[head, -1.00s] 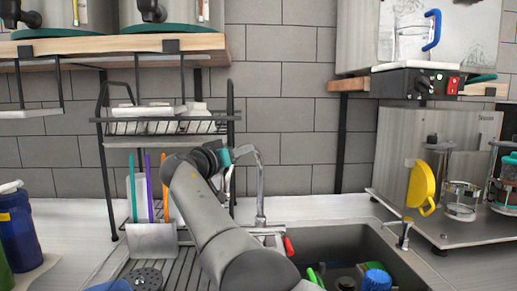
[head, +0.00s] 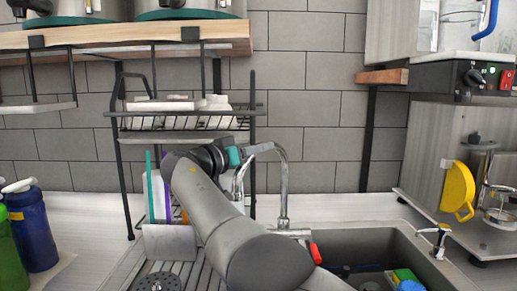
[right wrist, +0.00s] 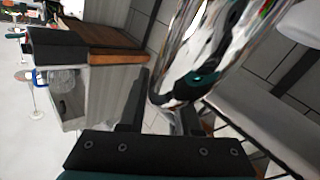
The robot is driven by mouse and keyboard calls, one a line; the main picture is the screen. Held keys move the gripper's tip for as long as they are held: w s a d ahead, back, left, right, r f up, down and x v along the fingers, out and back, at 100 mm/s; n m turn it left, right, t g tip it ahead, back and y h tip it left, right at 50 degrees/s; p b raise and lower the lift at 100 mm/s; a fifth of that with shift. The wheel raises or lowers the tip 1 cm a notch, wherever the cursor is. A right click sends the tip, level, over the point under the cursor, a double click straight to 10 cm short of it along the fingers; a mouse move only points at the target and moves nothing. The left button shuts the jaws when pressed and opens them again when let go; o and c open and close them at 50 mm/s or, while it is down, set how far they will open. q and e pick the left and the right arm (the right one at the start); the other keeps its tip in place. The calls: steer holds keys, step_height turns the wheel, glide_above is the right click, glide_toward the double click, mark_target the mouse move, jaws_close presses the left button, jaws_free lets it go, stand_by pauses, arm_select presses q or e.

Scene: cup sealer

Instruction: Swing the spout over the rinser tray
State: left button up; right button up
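The spout (head: 283,178) is a curved chrome tube rising behind the sink, its bend reaching left. My right gripper (head: 238,165) is at the spout's left, downturned end; my grey arm hides part of this area. In the right wrist view the chrome spout (right wrist: 205,50) fills the upper middle, very near, and runs down between the dark fingers of my right gripper (right wrist: 162,110). Whether they press on it I cannot tell. The ribbed rinser tray (head: 193,275) lies left of the sink, partly hidden by my arm, with a round perforated disc on it. My left gripper is not in view.
The sink (head: 385,240) is at the right, holding blue and green items. A utensil holder (head: 168,243) and wire rack (head: 180,122) stand behind the tray. Blue and green bottles (head: 32,230) are at the left. A yellow-handled machine part (head: 457,188) is at the right.

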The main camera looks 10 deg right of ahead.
steer(key=o, duration=0.4)
steer(key=shift+d, duration=0.1)
steer(key=shift+v, duration=7.65)
